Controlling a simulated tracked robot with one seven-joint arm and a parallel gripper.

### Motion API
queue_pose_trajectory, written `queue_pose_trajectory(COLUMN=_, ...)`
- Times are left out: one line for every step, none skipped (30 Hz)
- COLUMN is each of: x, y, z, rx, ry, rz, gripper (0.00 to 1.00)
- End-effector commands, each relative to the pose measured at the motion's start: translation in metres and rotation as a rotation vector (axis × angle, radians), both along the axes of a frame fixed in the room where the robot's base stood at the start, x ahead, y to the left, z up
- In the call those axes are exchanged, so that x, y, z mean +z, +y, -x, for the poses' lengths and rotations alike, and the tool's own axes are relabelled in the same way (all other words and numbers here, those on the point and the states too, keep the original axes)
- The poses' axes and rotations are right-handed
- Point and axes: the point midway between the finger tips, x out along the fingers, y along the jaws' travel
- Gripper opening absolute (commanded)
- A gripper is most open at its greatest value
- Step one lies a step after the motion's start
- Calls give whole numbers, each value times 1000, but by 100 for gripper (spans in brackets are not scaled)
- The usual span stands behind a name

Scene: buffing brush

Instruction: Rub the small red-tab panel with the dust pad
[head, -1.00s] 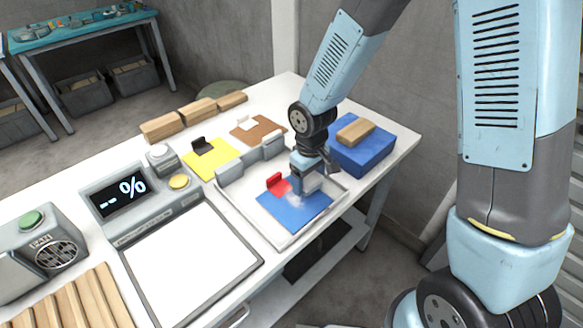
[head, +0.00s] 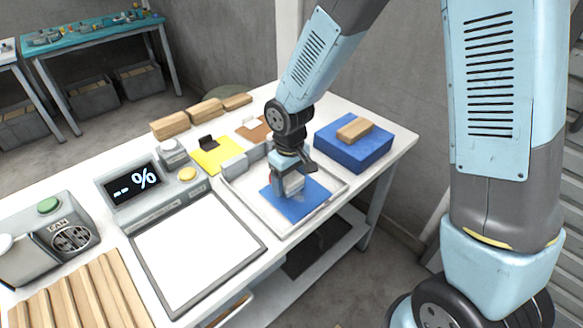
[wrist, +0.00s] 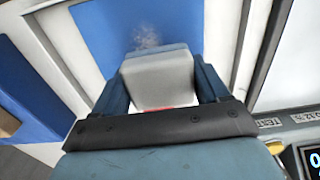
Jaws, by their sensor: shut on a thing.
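The red-tab panel is a flat blue sheet (head: 306,209) lying in a shallow white tray (head: 284,234). Only a sliver of its red tab (head: 271,175) shows beside my gripper (head: 289,186). A thin red strip also shows below the pad in the wrist view. My gripper is shut on the dust pad, a pale grey block (wrist: 157,80), held between its two fingers over the panel. I cannot tell for sure whether the pad touches the panel. A pale dusty patch (wrist: 150,35) shows on the blue surface beyond the pad.
A blue block (head: 352,152) with a wooden piece on top stands right of the tray. A yellow panel with a black tab (head: 216,158) and a brown one lie behind.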

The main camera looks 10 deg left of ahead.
Motion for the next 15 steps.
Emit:
queue_pose_trajectory(x=4, y=0, z=1, rx=1, ry=1, rz=1, gripper=41)
queue_pose_trajectory(x=6, y=0, z=1, rx=0, ry=1, rz=1, gripper=41)
queue_pose_trajectory(x=10, y=0, z=1, rx=0, ry=1, rz=0, gripper=41)
queue_pose_trajectory(x=12, y=0, z=1, rx=-1, ry=2, rz=1, gripper=41)
queue_pose_trajectory(x=15, y=0, z=1, rx=-1, ry=2, rz=1, gripper=41)
queue_pose_trajectory(x=19, y=0, z=0, rx=-1, ry=1, rz=1, gripper=41)
queue_pose_trajectory(x=22, y=0, z=0, rx=0, ry=0, rz=0, gripper=41)
queue_pose_trajectory(x=24, y=0, z=1, rx=0, ry=1, rz=1, gripper=41)
queue_pose_trajectory(x=28, y=0, z=1, rx=1, ry=1, rz=2, gripper=41)
queue_pose_trajectory(x=30, y=0, z=1, rx=1, ry=1, rz=1, gripper=41)
queue_pose_trajectory(x=33, y=0, z=1, rx=1, ry=1, rz=1, gripper=41)
queue_pose_trajectory(x=37, y=0, z=1, rx=1, ry=1, rz=1, gripper=41)
queue_pose_trajectory(x=40, y=0, z=1, rx=0, ry=1, rz=1, gripper=41)
queue_pose_trajectory(x=42, y=0, z=1, rx=-1, ry=1, rz=1, gripper=41)
queue_pose_trajectory(x=45, y=0, z=1, rx=-1, ry=1, rz=0, gripper=41)
